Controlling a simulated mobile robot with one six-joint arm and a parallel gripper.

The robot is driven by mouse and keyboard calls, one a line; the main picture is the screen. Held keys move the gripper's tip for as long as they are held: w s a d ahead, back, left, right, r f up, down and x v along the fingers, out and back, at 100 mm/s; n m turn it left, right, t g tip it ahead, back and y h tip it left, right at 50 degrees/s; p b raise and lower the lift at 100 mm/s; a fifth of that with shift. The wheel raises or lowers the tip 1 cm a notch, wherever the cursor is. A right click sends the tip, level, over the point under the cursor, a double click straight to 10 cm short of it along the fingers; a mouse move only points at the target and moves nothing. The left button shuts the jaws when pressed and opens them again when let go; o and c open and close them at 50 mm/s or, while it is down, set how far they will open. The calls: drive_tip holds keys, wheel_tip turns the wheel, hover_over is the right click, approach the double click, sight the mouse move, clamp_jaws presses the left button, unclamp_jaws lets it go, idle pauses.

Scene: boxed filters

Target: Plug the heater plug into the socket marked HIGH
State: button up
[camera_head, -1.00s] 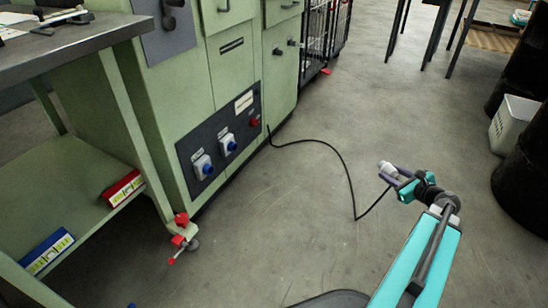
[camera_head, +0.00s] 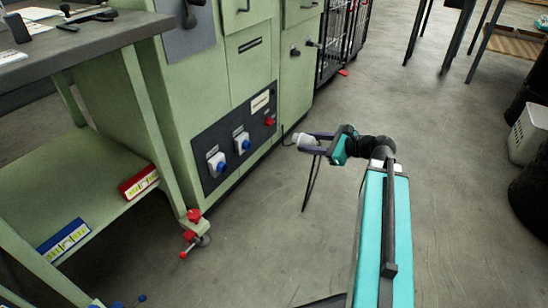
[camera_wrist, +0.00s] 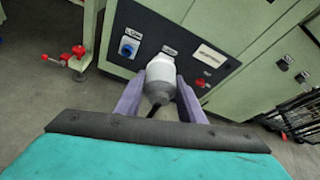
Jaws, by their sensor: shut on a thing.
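My gripper (camera_head: 318,141) is shut on the heater plug (camera_head: 302,139), a white and grey plug with a black cable. In the wrist view the plug (camera_wrist: 159,78) sits between the two purple fingers, pointing at the dark panel (camera_wrist: 192,47). The plug is apart from the panel in the head view. Two blue-capped sockets are on the panel: a left one (camera_head: 217,164) and a right one (camera_head: 243,143). In the wrist view the left socket (camera_wrist: 128,47) has a label that seems to read LOW. The plug hides the other socket there. Its label is too small to read.
A red knob (camera_head: 270,121) and a pale label plate (camera_head: 260,101) are on the panel. A workbench (camera_head: 95,40) with red (camera_head: 139,183) and blue (camera_head: 64,241) boxes on its shelf stands left. A red-knobbed foot (camera_head: 194,215) sticks out below. The floor between is clear.

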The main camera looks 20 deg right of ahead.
drive_tip(key=a+r+n+g+y, duration=0.1)
drive_tip(key=a+r, duration=0.1)
drive_tip(key=a, duration=0.6)
drive_tip(key=a+r+n+g+y, duration=0.1)
drive_tip(key=a+r+n, duration=0.1)
drive_tip(key=a, duration=0.6)
drive_tip(key=shift+s+a+r+n+g+y, duration=0.15)
drive_tip(key=shift+s+r+n+g+y, duration=0.15)
drive_tip(key=shift+r+g+y, duration=0.15)
